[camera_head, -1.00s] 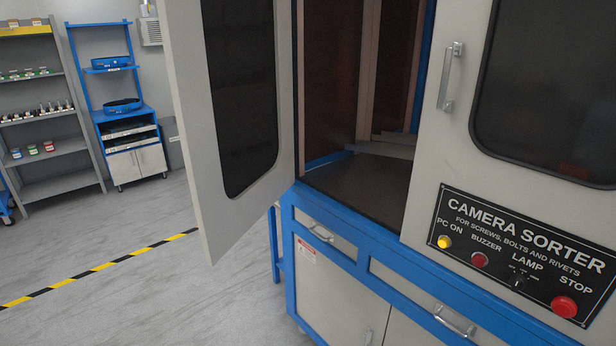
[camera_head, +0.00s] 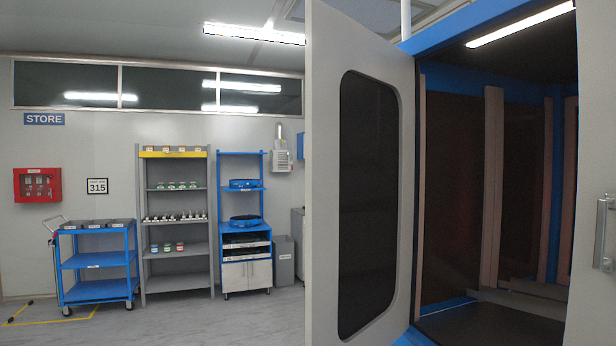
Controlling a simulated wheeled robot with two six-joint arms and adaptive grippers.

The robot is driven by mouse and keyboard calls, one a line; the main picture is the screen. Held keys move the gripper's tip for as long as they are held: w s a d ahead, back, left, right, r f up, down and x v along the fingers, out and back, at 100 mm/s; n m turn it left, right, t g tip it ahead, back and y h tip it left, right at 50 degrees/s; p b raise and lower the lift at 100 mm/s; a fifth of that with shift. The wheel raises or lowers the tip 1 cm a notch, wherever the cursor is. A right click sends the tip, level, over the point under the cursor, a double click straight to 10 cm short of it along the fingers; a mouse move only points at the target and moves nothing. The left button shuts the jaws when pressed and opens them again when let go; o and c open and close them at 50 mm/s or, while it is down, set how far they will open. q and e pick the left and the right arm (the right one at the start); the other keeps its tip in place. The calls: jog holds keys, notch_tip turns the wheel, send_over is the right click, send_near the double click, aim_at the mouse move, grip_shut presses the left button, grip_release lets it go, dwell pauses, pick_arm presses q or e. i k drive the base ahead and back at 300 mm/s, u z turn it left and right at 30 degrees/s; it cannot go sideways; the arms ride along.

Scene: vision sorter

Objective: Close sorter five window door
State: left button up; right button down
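The window door (camera_head: 325,180) of the sorter stands open in the head view, swung out toward me. It is a pale grey panel with a dark rounded window (camera_head: 368,205). Its hinge side meets the blue frame at the cabinet opening. The sorter's dark interior (camera_head: 490,190) is exposed to the right of the door. A second grey door panel (camera_head: 590,300) with a metal handle (camera_head: 604,232) shows at the right edge. No handle is visible on the open door. Neither of my grippers is in view.
To the left are a blue cart (camera_head: 97,262), a grey shelf rack (camera_head: 176,253) with small goods and a blue workstation (camera_head: 245,230) along the back wall. A red box (camera_head: 37,185) hangs on the wall. The floor (camera_head: 200,322) before them is clear.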

aim_at(360, 94)
jog(key=u, duration=1.05)
jog(key=i, duration=2.1)
jog(key=z, duration=4.5)
jog(key=k, duration=0.55)
jog(key=u, duration=0.3)
